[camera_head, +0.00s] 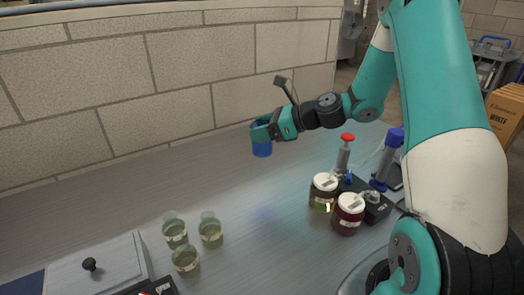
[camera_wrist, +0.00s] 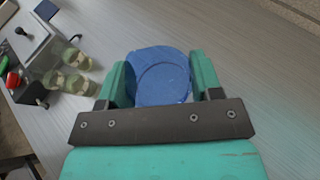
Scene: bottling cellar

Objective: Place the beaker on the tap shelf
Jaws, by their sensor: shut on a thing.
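My gripper (camera_head: 261,131) is shut on a blue beaker (camera_head: 262,149) and holds it in the air above the grey bench (camera_head: 235,180). In the wrist view the beaker (camera_wrist: 162,78) sits between the two green fingers of my gripper (camera_wrist: 159,76), and its round blue face shows. In the camera_head view the fingers hide the upper part of the beaker. I cannot make out a tap shelf for certain in either view.
Several greenish cups (camera_head: 186,260) stand at the front left, near a grey lidded box (camera_head: 95,268). Two white-lidded jars (camera_head: 324,190) stand at the right, before a red-topped syringe-like bottle (camera_head: 343,155) and a blue-topped one (camera_head: 388,160). A block wall (camera_head: 170,90) runs behind. The bench's middle is clear.

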